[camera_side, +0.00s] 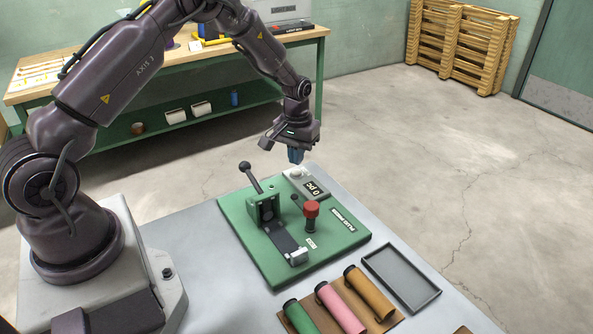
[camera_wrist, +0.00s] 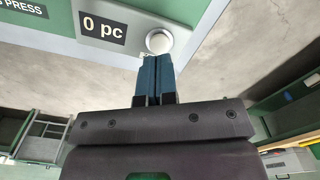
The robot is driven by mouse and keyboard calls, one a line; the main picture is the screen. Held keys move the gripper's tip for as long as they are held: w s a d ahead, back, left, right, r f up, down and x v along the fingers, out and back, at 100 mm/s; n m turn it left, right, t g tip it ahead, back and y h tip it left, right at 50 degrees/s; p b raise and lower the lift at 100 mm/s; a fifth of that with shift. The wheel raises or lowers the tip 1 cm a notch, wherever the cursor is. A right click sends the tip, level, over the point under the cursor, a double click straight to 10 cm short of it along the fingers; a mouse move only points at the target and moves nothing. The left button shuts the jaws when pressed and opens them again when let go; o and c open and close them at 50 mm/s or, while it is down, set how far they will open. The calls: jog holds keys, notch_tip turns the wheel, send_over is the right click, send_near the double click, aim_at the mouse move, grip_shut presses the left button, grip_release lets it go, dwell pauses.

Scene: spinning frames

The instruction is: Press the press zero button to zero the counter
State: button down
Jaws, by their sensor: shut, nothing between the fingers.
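The counter (camera_side: 312,188) is a small grey box at the far edge of the green press base. Its black display reads "0 pc" in the wrist view (camera_wrist: 103,30). The zero button (camera_wrist: 158,40) is a round white cap beside the display; it also shows in the side view (camera_side: 295,171). My gripper (camera_side: 296,161) is shut and empty, with blue fingers pointing down close above the button. In the wrist view the fingertips (camera_wrist: 155,57) sit at the button's near edge. I cannot tell whether they touch it.
The green press base (camera_side: 270,257) carries a black-knobbed lever (camera_side: 253,178) and a red knob (camera_side: 311,209). Green, pink and orange rolls (camera_side: 341,308) lie at the front, next to an empty grey tray (camera_side: 402,277). Space above the counter is clear apart from my gripper.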

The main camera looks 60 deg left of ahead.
aim_at(296, 171)
jog(key=shift+r, duration=2.05)
jog(key=shift+s+d+f+g, duration=0.15)
jog(key=shift+s+f, duration=0.1)
jog(key=shift+s, duration=0.2)
jog(key=shift+s+d+f+g, duration=0.15)
jog(key=shift+s+f, duration=0.1)
jog(key=shift+s, duration=0.2)
jog(key=s+d+r+m+t, duration=0.2)
jog(key=s+d+r, duration=0.2)
jog(key=s+r, duration=0.4)
jog(key=s+d+r+m+t, duration=0.2)
jog(key=s+d+r, duration=0.2)
jog(key=s+r, duration=0.4)
jog(key=s+d+r+m+t, duration=0.2)
jog(key=s+d+r, duration=0.2)
jog(key=s+r, duration=0.4)
jog(key=shift+d+r, duration=0.3)
jog(key=shift+r, duration=0.25)
